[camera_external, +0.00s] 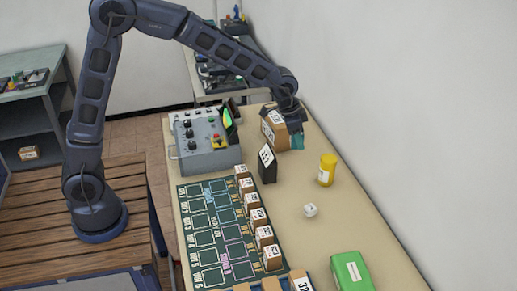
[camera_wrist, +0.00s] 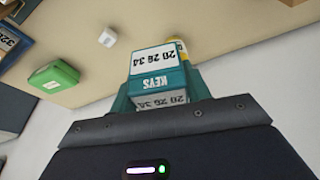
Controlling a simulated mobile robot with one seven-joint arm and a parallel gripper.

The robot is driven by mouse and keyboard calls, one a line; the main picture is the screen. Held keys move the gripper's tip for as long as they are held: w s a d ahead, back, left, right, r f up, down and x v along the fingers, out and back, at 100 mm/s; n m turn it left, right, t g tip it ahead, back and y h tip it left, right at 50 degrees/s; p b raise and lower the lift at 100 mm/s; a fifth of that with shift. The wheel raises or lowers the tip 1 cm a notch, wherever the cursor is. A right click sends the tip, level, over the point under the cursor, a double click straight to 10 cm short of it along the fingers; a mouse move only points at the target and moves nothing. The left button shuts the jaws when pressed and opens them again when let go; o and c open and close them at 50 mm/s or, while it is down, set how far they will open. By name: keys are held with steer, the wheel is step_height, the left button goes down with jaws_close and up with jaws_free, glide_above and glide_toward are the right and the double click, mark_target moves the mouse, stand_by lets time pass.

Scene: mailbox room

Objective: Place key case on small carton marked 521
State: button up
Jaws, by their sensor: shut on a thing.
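The key case (camera_wrist: 157,83) is a teal box with white number labels and the word KEYS on it. My gripper (camera_wrist: 160,103) is shut on it; in the external view my gripper (camera_external: 289,118) holds the case, whose teal part (camera_external: 298,141) shows below the jaws at the far end of the table. A row of small cartons (camera_external: 257,218) with white labels stands along the right edge of the green board. A larger carton (camera_external: 274,131) stands just left of my gripper. The label numbers are too small to read, so I cannot tell which carton is marked 521.
The green board (camera_external: 205,230) lies on the table. A grey control box (camera_external: 205,140) and a black upright sign (camera_external: 267,164) stand near the gripper. A yellow bottle (camera_external: 327,170), a white cube (camera_external: 310,210) and a green box (camera_external: 351,272) are on the right. Clear tabletop lies between them.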

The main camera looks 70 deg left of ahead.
steer(key=w+a+r+n, duration=0.1)
steer(key=w+a+r, duration=0.15)
steer(key=a, duration=0.55)
steer(key=w+a+r+n, duration=0.1)
steer(key=a+r, duration=0.3)
steer(key=a, duration=0.4)
step_height(320, 180, up, 5)
glide_above(280, 116)
steer(key=s, duration=0.1)
steer(key=shift+n+y, duration=0.3)
steer(key=shift+y, duration=0.1)
step_height(280, 116, down, 20)
steer(key=shift+s+r, duration=0.1)
steer(key=o, duration=1)
steer(key=shift+f, duration=0.2)
steer(key=shift+r, duration=0.1)
